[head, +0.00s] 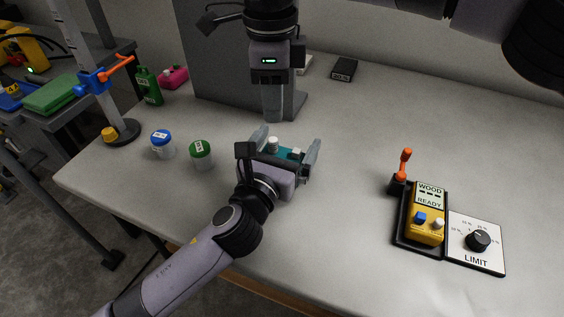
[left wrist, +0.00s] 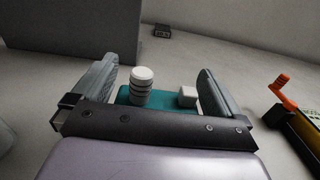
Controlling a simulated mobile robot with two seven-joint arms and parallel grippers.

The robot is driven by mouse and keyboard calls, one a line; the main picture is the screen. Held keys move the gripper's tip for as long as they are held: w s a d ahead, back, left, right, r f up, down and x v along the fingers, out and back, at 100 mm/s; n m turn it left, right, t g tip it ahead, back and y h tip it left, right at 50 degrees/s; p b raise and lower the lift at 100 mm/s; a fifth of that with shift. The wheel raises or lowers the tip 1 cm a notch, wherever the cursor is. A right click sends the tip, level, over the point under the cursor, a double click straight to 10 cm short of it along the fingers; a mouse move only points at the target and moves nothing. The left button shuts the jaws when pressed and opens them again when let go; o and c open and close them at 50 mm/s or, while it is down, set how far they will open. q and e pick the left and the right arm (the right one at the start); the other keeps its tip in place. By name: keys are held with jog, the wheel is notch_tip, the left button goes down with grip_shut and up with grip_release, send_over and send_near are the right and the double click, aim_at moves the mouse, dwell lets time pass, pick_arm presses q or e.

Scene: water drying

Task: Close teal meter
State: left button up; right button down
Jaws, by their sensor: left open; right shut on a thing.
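The teal meter (head: 291,155) lies on the table between the fingers of my left gripper (head: 289,138), partly hidden behind its palm. My right gripper (head: 272,119) points down just behind the meter. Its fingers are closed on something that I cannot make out.
A blue-lidded jar (head: 162,145) and a green-lidded jar (head: 201,156) stand left of my left gripper. A grey panel (head: 215,65) stands behind. A yellow meter (head: 425,231) with an orange lever (head: 404,161) and a LIMIT dial (head: 478,240) sit at right. The table between is clear.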

aim_at(273, 140)
pick_arm(q)
jog(key=shift+w+d, duration=0.2)
jog(key=shift+w, duration=0.25)
jog(key=c, duration=1.2)
jog(key=shift+c, duration=0.2)
pick_arm(e)
jog(key=shift+n, duration=0.3)
jog(key=shift+f, duration=2.5)
jog(key=shift+f, duration=0.9)
jog(key=shift+f, duration=0.6)
jog(key=c, duration=0.8)
grip_release()
jog(key=shift+s+a, duration=0.1)
